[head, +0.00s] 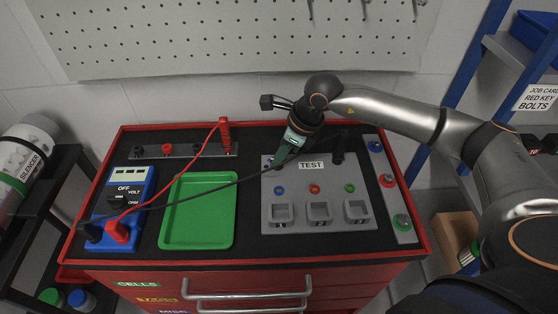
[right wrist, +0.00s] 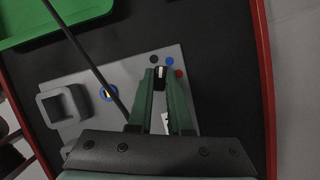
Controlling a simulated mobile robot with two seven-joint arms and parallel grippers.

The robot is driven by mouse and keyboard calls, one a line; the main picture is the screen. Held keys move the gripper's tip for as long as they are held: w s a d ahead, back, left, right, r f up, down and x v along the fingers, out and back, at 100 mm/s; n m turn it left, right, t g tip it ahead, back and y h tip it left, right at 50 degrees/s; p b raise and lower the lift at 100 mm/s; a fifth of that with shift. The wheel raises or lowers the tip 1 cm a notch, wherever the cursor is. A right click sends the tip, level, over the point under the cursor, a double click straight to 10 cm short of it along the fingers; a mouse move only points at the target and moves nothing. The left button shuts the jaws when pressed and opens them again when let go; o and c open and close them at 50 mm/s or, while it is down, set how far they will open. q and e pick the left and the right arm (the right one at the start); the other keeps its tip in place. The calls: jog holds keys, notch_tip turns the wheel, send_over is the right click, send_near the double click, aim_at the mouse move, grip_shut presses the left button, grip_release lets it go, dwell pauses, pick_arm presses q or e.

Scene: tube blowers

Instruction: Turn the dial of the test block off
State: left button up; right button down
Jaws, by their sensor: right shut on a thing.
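The test block (head: 272,215) is a grey panel labelled TEST on the black bench top. It has blue, red and green rings above several square sockets. Its black dial (right wrist: 161,73) has a white mark. In the right wrist view, blue, red and black dots lie around it. My right gripper (right wrist: 160,76) is shut on the dial, one green finger on each side. In the head view my right gripper (head: 280,158) comes down at the block's upper left and hides the dial. My left gripper is not in view.
A blue meter (head: 129,181) stands at left with red and black plugs. Its black lead (head: 215,186) runs across the green tray (head: 168,239) to the block and passes close beside my right gripper. A strip with coloured knobs (head: 402,229) lies right of the block.

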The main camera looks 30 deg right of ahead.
jog(key=shift+w+n+b, duration=0.1)
jog(key=shift+n+b, duration=0.3)
jog(key=shift+n, duration=0.4)
jog(key=shift+n+g+y, duration=0.3)
jog(key=shift+n, duration=0.1)
jog(key=shift+n+b, duration=0.45)
jog(key=shift+n, duration=0.15)
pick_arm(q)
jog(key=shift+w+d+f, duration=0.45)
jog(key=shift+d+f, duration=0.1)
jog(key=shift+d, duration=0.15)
pick_arm(e)
jog(key=shift+g, duration=0.3)
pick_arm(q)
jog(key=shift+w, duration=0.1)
pick_arm(e)
jog(key=shift+r+n, duration=0.1)
jog(key=shift+n, duration=0.2)
jog(key=c, duration=0.8)
grip_release()
jog(key=shift+c, duration=0.2)
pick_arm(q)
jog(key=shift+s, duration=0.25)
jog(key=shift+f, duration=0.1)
